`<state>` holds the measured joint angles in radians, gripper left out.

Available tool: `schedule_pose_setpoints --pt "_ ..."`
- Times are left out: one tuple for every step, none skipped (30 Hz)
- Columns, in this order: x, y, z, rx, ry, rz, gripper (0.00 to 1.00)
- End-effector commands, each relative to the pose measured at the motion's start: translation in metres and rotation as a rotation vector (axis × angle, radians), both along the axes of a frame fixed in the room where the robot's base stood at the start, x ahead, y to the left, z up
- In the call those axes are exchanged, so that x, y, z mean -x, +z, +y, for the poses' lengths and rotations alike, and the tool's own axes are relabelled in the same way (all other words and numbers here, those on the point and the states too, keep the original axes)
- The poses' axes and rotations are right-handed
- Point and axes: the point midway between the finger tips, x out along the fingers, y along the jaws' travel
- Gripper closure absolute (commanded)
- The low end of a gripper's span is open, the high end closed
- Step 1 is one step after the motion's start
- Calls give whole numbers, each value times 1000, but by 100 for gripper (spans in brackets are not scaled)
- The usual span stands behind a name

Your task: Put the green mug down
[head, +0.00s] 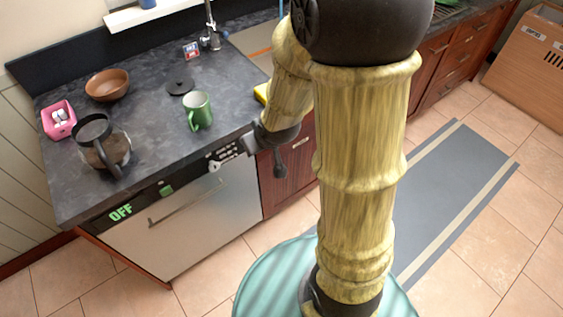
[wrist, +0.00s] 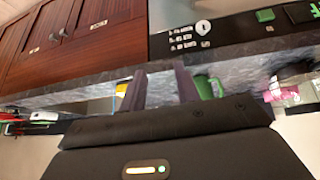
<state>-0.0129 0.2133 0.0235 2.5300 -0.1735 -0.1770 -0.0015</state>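The green mug (head: 199,111) stands upright on the dark countertop (head: 160,125), near its front edge, with its handle toward the front left. In the wrist view the mug (wrist: 206,86) shows just beside and beyond the right finger, partly hidden by it. My gripper (wrist: 160,88) is open, its two fingers apart with nothing between them. In the head view my gripper is low by the counter's front edge, to the right of the mug and apart from it, partly hidden by my arm.
A coffee pot (head: 105,150), pink box (head: 58,119), brown bowl (head: 107,84) and black lid (head: 180,86) are on the counter left of the mug. A sink tap (head: 211,38) is behind. A dishwasher (head: 185,220) reading OFF is below.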

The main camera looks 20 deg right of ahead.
Motion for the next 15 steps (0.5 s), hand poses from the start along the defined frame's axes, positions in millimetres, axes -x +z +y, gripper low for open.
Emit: schedule_pose_setpoints --pt "14 6 -7 4 -39 49 68" --pt "24 8 -10 4 -63 83 68" --pt "37 11 -14 3 -93 129 68" --pt "46 13 -16 0 -113 162 68" --pt "55 14 -18 -3 -133 195 68" --pt "67 17 -20 -8 -155 234 68" --pt "74 19 -20 -13 -170 260 68" --pt "81 20 -21 -17 -180 282 68" --pt "88 21 -21 -23 -193 308 68" --pt "92 22 -21 -26 -200 321 68" --pt "95 22 -21 -28 -204 333 68" --pt "98 23 -21 -29 -207 341 68" --pt "99 23 -21 -30 -208 345 68" --pt "99 23 -20 -30 -208 347 68" --pt "99 22 -20 -30 -208 347 68"
